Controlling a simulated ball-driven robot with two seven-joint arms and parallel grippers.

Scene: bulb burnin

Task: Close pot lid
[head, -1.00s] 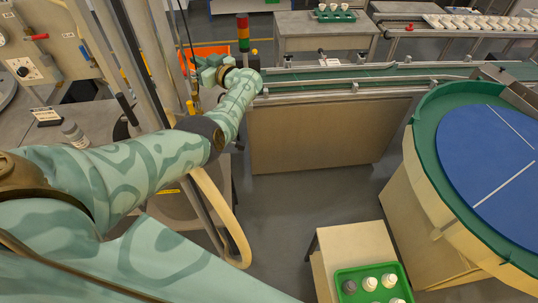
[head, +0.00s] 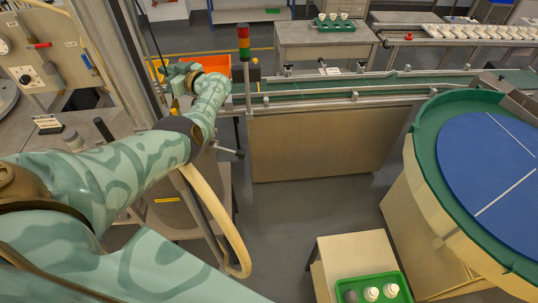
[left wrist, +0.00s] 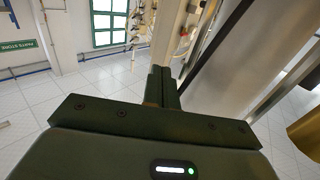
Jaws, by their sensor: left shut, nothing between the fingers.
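My left gripper (head: 168,70) is at the far end of my left arm, left of the signal tower in the head view. In the left wrist view its fingers (left wrist: 162,88) are together with nothing between them. A round grey vessel with a yellow label (head: 165,201) stands below my left forearm and may be the pot. My arm hides its top, so I cannot tell its lid or how the lid sits. No pot or lid shows in the left wrist view. My right gripper is not in view.
An orange bin (head: 205,66) is just behind the left gripper, with the signal tower (head: 244,48) to its right. A conveyor (head: 330,86) runs rightward. A round blue table (head: 490,165) stands right, and a green tray (head: 355,281) of bulbs in front. Metal posts rise beside my arm.

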